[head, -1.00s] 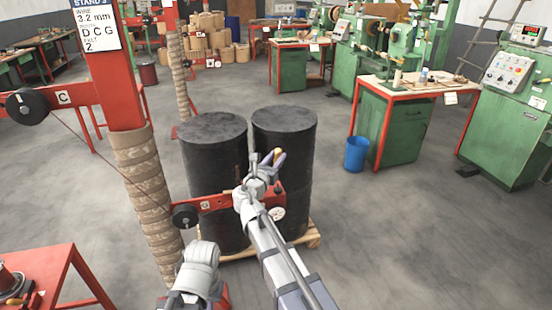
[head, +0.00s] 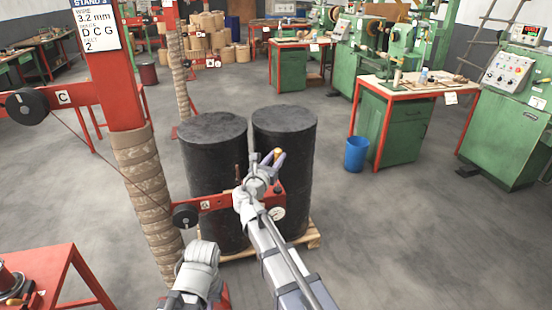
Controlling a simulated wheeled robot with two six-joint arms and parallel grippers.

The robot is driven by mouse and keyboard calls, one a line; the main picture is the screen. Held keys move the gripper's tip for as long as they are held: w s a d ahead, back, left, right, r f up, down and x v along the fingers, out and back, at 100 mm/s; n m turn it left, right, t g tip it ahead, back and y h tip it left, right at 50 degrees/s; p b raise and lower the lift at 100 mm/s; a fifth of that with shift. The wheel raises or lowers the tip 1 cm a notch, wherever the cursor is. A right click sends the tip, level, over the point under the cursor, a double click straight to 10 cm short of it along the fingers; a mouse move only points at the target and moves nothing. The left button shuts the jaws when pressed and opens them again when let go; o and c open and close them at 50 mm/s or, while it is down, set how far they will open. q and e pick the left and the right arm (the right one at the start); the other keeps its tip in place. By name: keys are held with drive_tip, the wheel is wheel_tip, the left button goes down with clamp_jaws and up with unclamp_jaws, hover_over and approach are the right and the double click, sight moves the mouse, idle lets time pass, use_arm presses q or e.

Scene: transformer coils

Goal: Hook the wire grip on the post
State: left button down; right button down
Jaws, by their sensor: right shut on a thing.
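My right gripper (head: 272,161) is in the middle of the head view, in front of the two black drums. It is shut on a small yellowish-tan piece (head: 278,153), which looks like the wire grip; the fingers hide most of it. A thin, short upright post (head: 237,172) shows just left of the gripper, above the red arm (head: 213,202) of the stand. The grip and this post look apart; their depth is hard to judge. My left arm shows at the bottom, but its gripper cannot be made out.
A thin wire (head: 105,157) runs from the upper black pulley (head: 27,106) to the lower pulley (head: 185,217). The wrapped red column (head: 148,190) stands left. Black drums (head: 213,150) stand on a pallet behind my gripper. A red table (head: 62,280) is lower left. Floor at right is clear.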

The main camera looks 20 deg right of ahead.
idle(0.5)
drive_tip(key=shift+s+d+n+t+y, duration=0.15)
drive_tip(key=shift+s+n+t+y, duration=0.1)
drive_tip(key=shift+n+t+y, duration=0.55)
drive_tip(key=n+t+y, duration=0.1)
drive_tip(key=n+y, duration=0.1)
drive_tip(key=y, duration=0.1)
drive_tip(key=n+y, duration=0.2)
drive_tip(key=y, duration=0.1)
drive_tip(key=shift+w+t+y, duration=0.2)
drive_tip(key=shift+t+y, duration=0.1)
drive_tip(key=shift+t, duration=0.1)
drive_tip(key=shift+n+y, duration=1.1)
drive_tip(key=shift+y, duration=0.5)
drive_tip(key=shift+n, duration=0.5)
